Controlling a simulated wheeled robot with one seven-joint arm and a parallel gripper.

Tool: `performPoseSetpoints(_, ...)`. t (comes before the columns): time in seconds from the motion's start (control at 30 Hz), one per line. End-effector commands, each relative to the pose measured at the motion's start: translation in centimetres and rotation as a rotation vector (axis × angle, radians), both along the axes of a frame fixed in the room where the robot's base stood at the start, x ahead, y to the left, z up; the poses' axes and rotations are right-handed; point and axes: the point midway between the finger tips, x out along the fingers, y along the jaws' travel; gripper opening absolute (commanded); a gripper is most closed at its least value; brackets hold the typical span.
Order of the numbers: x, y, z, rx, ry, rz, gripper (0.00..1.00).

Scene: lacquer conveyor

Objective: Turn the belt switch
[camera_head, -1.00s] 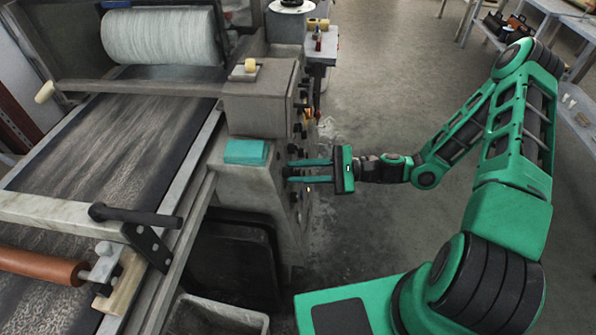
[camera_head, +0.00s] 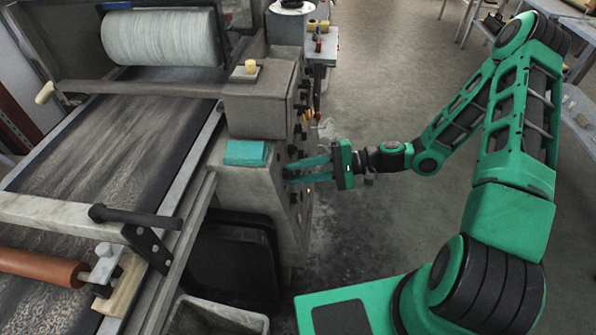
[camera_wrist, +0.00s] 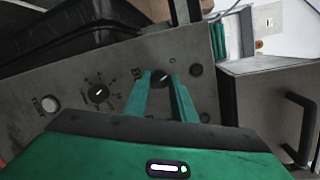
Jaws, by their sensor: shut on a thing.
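The belt switch is a small dark knob (camera_wrist: 160,77) on the grey side panel of the machine. Letters starting "BE" show beside it in the wrist view. My gripper (camera_head: 287,173) reaches the panel from the right, with its two green fingers pointing left. In the wrist view my gripper (camera_wrist: 161,75) has one finger on each side of the knob and is shut on it. The fingers cover part of the knob and its label. In the head view the knob is too small and hidden to make out.
A dial (camera_wrist: 98,92) with marks around it and a pale round button (camera_wrist: 50,104) sit on the same panel. A dark bin (camera_head: 232,262) stands below. A teal block (camera_head: 246,153) lies on the machine top. The floor (camera_head: 400,70) behind my arm is clear.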

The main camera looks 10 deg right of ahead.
Motion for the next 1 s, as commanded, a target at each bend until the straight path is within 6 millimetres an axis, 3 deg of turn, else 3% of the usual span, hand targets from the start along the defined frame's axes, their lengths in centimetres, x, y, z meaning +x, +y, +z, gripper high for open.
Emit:
performPoseSetpoints(0.53,0.13,-0.24,-0.17,-0.012,-0.021,-0.001,0.01)
performPoseSetpoints(0.57,0.13,-0.24,-0.17,-0.012,-0.021,-0.001,0.31)
performPoseSetpoints(0.6,0.12,-0.23,-0.15,-0.011,-0.021,0.0,0.4)
performPoseSetpoints(1.0,0.04,-0.6,0.0,-0.01,-0.021,0.001,0.42)
